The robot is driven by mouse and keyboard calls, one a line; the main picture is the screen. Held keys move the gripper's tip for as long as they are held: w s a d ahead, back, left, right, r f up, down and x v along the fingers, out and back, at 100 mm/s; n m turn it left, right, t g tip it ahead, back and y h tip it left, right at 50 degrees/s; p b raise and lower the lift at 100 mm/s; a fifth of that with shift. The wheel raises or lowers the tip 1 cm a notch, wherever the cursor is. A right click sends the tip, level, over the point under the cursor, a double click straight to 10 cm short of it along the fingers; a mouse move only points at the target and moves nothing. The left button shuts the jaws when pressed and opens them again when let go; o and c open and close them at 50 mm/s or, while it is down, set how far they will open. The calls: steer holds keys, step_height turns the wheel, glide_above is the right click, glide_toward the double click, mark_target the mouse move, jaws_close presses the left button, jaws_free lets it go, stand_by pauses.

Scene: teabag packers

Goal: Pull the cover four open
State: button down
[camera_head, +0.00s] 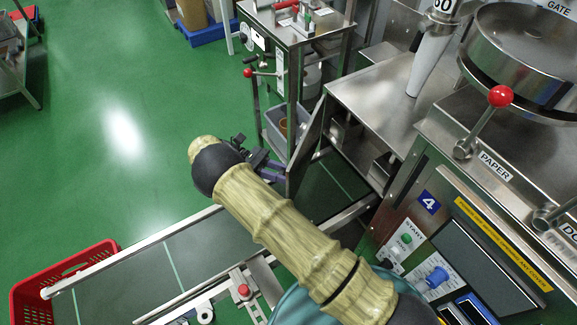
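The steel machine (412,168) at the right carries a blue number 4 label (429,202) on its front. Below a yellow strip with text about a cover (500,243) is a dark panel (482,265). I cannot tell for sure which part is the cover. My tan arm reaches from the bottom edge up to the left. My gripper (268,163), dark with purple parts, shows at its far end, over the left side of the machine and apart from the label and dark panel. It is partly hidden by my arm, so its finger opening cannot be made out.
A red-knobbed lever (488,118) stands by the PAPER label (495,166). A START panel (404,243) with a green button and blue knob sits beside the 4. A conveyor (190,255) runs toward a red crate (65,274). Green floor (120,130) is clear at left.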

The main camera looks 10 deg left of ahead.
mark_target(300, 151)
steer(key=shift+w+r, duration=0.15)
steer(key=c, duration=1.2)
jaws_free()
steer(key=shift+o, duration=0.6)
step_height(300, 151, up, 10)
steer(key=p, duration=0.1)
steer(key=shift+a, duration=0.1)
